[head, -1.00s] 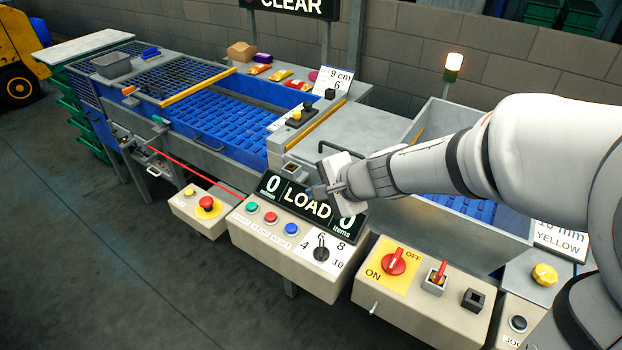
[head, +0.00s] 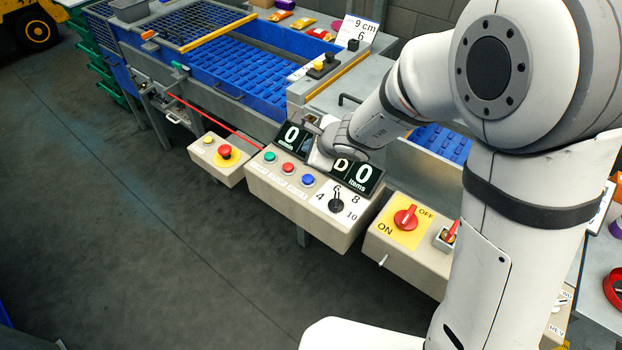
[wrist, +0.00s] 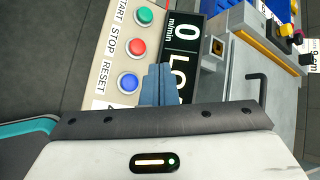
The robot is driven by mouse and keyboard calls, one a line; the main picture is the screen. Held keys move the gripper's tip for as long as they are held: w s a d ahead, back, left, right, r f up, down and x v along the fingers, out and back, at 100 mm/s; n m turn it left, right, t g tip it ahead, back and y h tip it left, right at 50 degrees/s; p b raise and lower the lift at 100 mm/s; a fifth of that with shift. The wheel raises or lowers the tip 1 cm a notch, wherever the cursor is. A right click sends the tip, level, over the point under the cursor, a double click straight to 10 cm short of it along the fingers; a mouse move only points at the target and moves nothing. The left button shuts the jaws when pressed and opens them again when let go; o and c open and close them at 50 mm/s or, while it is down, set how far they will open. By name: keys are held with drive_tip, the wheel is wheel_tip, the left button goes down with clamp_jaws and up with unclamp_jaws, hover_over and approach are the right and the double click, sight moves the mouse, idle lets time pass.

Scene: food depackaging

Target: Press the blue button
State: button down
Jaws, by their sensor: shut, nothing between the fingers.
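The blue button (head: 308,180) is the right one of three on the beige control box, beside the red button (head: 288,168) and the green button (head: 269,157). In the head view my gripper (head: 314,128) is above the LOAD display, behind the buttons, and apart from the blue button. The exact height of the fingertips above the box cannot be told.
The display (head: 368,175) stands behind the buttons, partly hidden by my arm. A black selector lever (head: 336,201) is right of the blue button. A red emergency button (head: 225,152) is on a box to the left, and a red rotary switch (head: 406,216) to the right.

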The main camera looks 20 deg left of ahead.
drive_tip(key=b, duration=0.6)
hover_over(311, 180)
drive_tip(key=f, duration=0.7)
drive_tip(key=shift+s+f, duration=0.15)
drive_tip(key=shift+s, duration=0.05)
drive_tip(key=shift+f+b, duration=0.75)
drive_tip(key=shift+b, duration=0.15)
idle(0.5)
drive_tip(key=shift+w+f+b, duration=0.2)
drive_tip(key=shift+f+b, duration=0.2)
drive_tip(key=shift+b, duration=0.2)
drive_tip(key=shift+f+b, duration=0.5)
drive_tip(key=shift+b, duration=0.15)
idle(0.5)
drive_tip(key=shift+r, duration=0.1)
drive_tip(key=shift+r+p, duration=0.7)
drive_tip(key=shift+r, duration=0.15)
